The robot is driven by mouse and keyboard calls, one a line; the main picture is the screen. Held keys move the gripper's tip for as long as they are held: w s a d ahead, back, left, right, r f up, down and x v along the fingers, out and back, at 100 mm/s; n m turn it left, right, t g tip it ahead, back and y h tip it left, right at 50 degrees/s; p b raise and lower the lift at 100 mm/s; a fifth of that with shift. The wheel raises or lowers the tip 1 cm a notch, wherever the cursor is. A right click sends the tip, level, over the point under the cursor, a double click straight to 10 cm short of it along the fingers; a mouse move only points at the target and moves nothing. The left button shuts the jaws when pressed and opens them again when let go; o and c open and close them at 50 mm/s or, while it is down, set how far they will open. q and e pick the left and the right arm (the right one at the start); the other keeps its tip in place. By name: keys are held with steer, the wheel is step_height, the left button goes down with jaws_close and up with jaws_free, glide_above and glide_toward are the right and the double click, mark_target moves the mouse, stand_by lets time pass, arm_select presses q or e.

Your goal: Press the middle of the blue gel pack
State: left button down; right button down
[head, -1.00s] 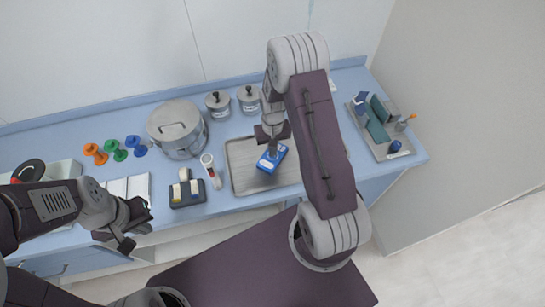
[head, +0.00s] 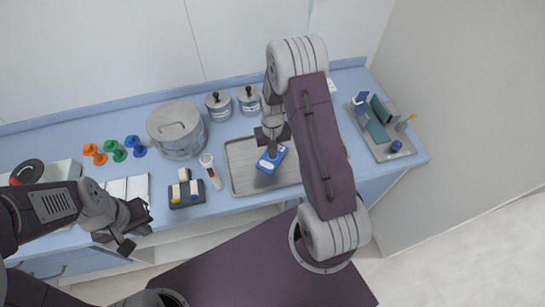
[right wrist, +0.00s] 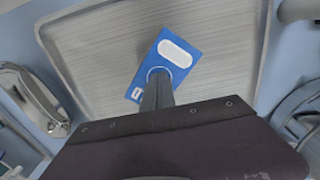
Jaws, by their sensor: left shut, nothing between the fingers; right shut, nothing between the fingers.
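The blue gel pack (head: 268,164) with white markings lies on the grey metal tray (head: 240,180) on the counter. In the right wrist view the pack (right wrist: 184,70) lies on the tray (right wrist: 100,60), tilted, with a white oval and a small white label. My right gripper (head: 272,152) is shut and empty, pointing down over the pack. In the right wrist view its fingertips (right wrist: 157,78) overlap the middle of the pack; I cannot tell for certain whether they touch it. My left gripper (head: 136,228) is shut and empty, in front of the counter at the left.
A large metal pot (head: 176,130) and two small lidded jars (head: 218,105) stand behind the tray. A grey tray with upright items (head: 385,130) is at the right.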

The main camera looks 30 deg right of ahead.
mark_target(266, 152)
steer(key=shift+s, duration=0.1)
stand_by(0.4)
step_height(266, 152, up, 7)
steer(key=p, duration=0.6)
steer(key=shift+f, duration=0.1)
steer(key=a+r+n+t+b, duration=0.1)
steer(key=a+r+t+b, duration=0.1)
steer(key=a+r+b, duration=0.4)
steer(key=s+a+f+n+b, duration=0.1)
steer(key=s+b, duration=0.1)
steer(key=s, duration=1)
steer(key=shift+s+a+f+g, duration=0.15)
steer(key=shift+a+f+g, duration=0.1)
steer(key=shift+f+g, duration=0.15)
